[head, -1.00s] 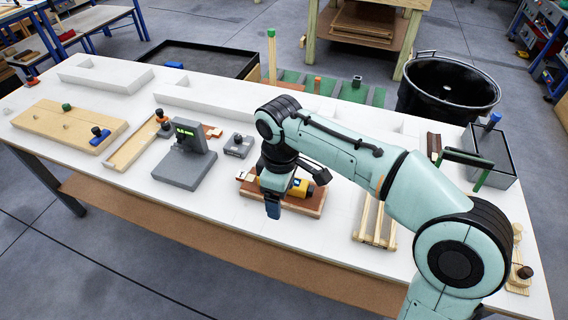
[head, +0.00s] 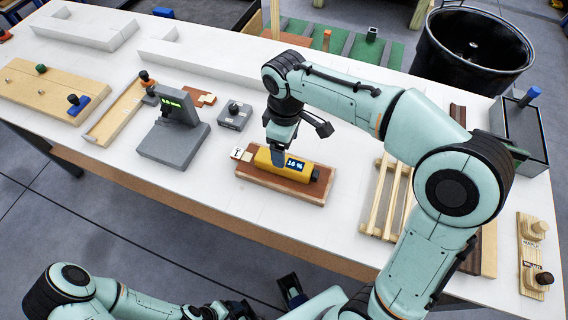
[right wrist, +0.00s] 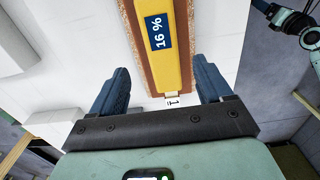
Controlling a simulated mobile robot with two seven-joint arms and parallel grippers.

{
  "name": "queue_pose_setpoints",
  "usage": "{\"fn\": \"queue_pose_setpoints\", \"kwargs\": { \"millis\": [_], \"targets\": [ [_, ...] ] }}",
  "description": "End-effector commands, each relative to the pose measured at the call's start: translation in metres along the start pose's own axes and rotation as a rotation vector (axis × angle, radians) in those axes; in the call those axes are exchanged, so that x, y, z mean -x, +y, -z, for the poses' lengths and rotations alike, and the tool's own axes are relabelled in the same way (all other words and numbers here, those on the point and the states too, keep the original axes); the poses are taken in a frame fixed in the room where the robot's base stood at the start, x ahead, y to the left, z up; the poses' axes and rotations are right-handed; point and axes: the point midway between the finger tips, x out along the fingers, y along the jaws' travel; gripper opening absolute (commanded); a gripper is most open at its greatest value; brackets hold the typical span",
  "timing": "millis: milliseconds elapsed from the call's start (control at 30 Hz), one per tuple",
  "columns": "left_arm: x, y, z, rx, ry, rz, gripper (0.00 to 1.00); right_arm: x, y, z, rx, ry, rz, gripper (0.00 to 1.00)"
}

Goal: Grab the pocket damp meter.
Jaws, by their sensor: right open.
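The pocket damp meter (head: 300,167) is a yellow bar with a dark display reading 16 %. It lies on a reddish-brown wooden board (head: 262,182) near the front edge of the white table. It also shows in the right wrist view (right wrist: 178,70), running lengthwise between the fingers. My right gripper (head: 278,155) is over the meter's left part, pointing down; in the wrist view its blue fingers (right wrist: 161,85) are apart, one on each side of the meter, with gaps. My left gripper (head: 291,290) is low in front of the table; its opening is unclear.
A grey stand with a green display (head: 178,130) and a small grey box (head: 235,116) stand left of the board. Wooden slats (head: 385,200) lie to the right. A black bucket (head: 470,50) stands behind the table.

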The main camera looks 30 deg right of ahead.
Motion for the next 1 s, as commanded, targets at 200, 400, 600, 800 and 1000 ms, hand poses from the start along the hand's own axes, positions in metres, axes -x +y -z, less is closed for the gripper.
{"fn": "queue_pose_setpoints", "kwargs": {
  "millis": [200, 400, 600, 800, 1000],
  "targets": [
    [-0.004, -0.001, 0.0, 0.0, -0.001, 0.0, 0.83, -0.021, 0.0, 0.0, 0.0, 0.0, -0.001, 0.79],
    [-0.007, -0.003, -0.001, 0.0, -0.002, 0.0, 0.83, -0.045, -0.005, 0.001, 0.0, -0.002, 0.001, 0.79],
    [-0.011, -0.004, -0.001, 0.001, -0.003, 0.001, 0.83, -0.07, -0.006, 0.001, -0.001, -0.001, 0.001, 0.79],
    [-0.011, -0.004, -0.001, 0.001, -0.004, 0.001, 0.83, -0.073, -0.005, 0.001, -0.001, 0.002, -0.001, 0.79],
    [-0.011, -0.004, -0.001, 0.0, -0.003, 0.001, 0.83, -0.073, -0.005, 0.001, -0.001, 0.001, -0.001, 0.43]
  ]
}}
